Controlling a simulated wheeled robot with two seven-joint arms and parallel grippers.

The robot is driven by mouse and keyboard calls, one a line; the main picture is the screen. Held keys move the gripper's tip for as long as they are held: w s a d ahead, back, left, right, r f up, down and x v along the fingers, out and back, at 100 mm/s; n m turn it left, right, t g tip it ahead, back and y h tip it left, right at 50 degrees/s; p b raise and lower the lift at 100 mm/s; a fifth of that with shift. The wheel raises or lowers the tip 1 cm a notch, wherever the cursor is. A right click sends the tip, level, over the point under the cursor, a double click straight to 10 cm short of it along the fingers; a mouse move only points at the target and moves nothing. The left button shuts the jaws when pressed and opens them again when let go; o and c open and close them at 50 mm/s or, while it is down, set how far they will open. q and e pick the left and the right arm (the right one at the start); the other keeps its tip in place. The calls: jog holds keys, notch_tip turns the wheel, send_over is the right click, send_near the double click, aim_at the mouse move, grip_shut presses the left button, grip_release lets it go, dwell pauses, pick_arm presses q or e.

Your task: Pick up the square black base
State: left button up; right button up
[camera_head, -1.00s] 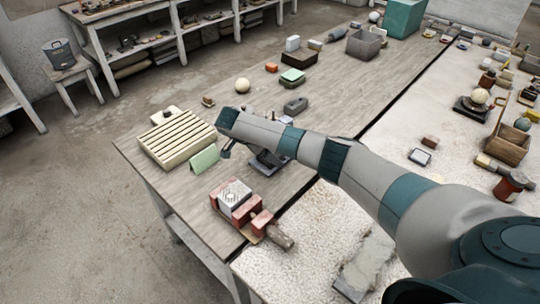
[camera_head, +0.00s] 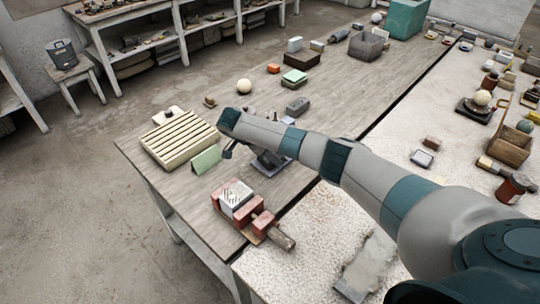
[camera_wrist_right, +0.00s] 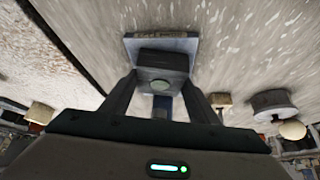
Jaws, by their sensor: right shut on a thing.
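The square black base (camera_head: 272,160) is on the wooden bench, partly hidden by my right arm in the head view. In the right wrist view, a dark block (camera_wrist_right: 162,62) sits between my fingers, with a grey-blue square plate (camera_wrist_right: 132,48) around its far side. My right gripper (camera_wrist_right: 162,78) is shut on this dark block; a pale green round spot shows on its near face. In the head view my right gripper is mostly hidden under the forearm. I cannot tell whether the base touches the bench. My left gripper is not in view.
A cream slatted rack (camera_head: 178,140) and a green card (camera_head: 206,159) stand left of the base. A red vise (camera_head: 250,216) holding a pale block is in front. A grey box (camera_head: 298,106) and a pale ball (camera_head: 243,87) lie behind.

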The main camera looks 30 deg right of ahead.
jog(key=shift+r, duration=0.1)
jog(key=shift+w+r+b, duration=0.1)
jog(key=shift+r+b, duration=0.3)
jog(key=shift+b, duration=0.15)
jog(key=a+b, duration=0.1)
jog(key=a, duration=0.2)
jog(key=s+a+b, duration=0.1)
jog(key=a, duration=0.3)
jog(key=a+b, duration=0.1)
jog(key=a, duration=0.2)
jog(key=shift+s+a+b, duration=0.2)
jog(key=shift+s+b, duration=0.05)
jog(key=shift+b, duration=0.15)
jog(key=shift+s+a, duration=0.2)
jog(key=shift+a, duration=1)
jog(key=shift+r+p, duration=0.55)
jog(key=shift+r, duration=0.15)
jog(key=shift+w+r+p, duration=0.1)
jog(key=shift+r+p, duration=0.25)
notch_tip(320, 180, up, 12)
jog(key=p, duration=0.9)
jog(key=shift+a, duration=0.1)
